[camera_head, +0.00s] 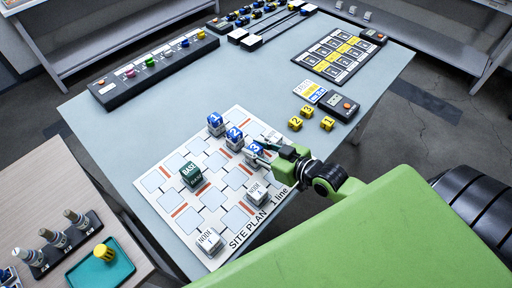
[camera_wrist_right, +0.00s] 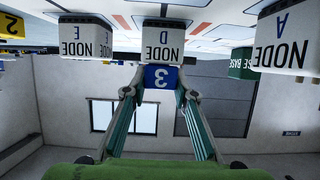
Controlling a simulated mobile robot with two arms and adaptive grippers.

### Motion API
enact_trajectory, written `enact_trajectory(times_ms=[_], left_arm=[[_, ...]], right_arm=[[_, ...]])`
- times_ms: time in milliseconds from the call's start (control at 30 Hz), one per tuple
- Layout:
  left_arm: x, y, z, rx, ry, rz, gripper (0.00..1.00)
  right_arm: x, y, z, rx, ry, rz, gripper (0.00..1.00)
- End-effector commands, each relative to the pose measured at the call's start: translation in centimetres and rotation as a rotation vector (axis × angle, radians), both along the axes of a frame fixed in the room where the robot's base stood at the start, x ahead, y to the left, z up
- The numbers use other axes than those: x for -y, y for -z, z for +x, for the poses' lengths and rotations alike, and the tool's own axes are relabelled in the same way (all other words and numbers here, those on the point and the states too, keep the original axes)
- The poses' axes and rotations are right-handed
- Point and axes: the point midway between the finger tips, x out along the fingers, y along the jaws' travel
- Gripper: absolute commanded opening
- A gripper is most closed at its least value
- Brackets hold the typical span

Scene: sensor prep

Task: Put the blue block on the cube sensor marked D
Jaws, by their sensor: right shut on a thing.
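My right gripper (camera_head: 266,151) is shut on the blue block marked 3 (camera_head: 254,147). The wrist view is upside down and shows the blue block (camera_wrist_right: 161,77) between the two fingertips (camera_wrist_right: 160,92). The white cube sensor marked D (camera_wrist_right: 163,42) is directly under the block, and I see no gap between them. The block looks lined up with the cube's top. In the head view, part of that cube (camera_head: 249,158) shows below the block. My left gripper is not in view.
Blue blocks 1 (camera_head: 215,119) and 2 (camera_head: 234,134) top other white cubes. NODE E (camera_wrist_right: 85,40) and NODE A (camera_wrist_right: 287,38) flank D; NODE A also shows in the head view (camera_head: 257,191). A green base (camera_head: 191,174) stands on the site plan (camera_head: 160,205). Yellow cubes (camera_head: 308,112) lie right.

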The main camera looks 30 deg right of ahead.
Motion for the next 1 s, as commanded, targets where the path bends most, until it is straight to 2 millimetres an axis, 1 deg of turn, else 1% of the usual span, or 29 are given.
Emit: enact_trajectory(times_ms=[167,267,300,333,367,667,767,867,1000], left_arm=[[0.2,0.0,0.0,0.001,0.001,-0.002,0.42],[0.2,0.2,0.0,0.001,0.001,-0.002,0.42],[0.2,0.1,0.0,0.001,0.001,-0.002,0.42],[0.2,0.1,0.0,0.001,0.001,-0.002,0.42],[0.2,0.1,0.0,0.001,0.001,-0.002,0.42],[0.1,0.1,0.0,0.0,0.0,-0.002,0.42],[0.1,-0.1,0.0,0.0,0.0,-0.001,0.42],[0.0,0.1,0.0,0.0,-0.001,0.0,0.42],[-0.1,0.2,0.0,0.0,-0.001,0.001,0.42]], right_arm=[[0.0,0.0,0.0,0.001,0.0,0.0,0.09],[0.0,0.3,0.0,0.001,0.0,0.0,0.09],[0.0,0.3,0.0,0.001,0.0,-0.001,0.31],[0.0,0.2,0.0,0.001,0.0,-0.001,0.39],[0.0,0.2,0.0,0.001,0.0,-0.001,0.42],[0.0,0.2,0.0,0.001,0.0,-0.001,0.42],[0.0,-0.3,0.0,0.001,0.0,0.0,0.42],[0.3,-0.3,-0.9,-0.001,0.001,-0.002,0.42],[0.9,-1.1,-2.8,-0.002,-0.002,-0.002,0.42]])
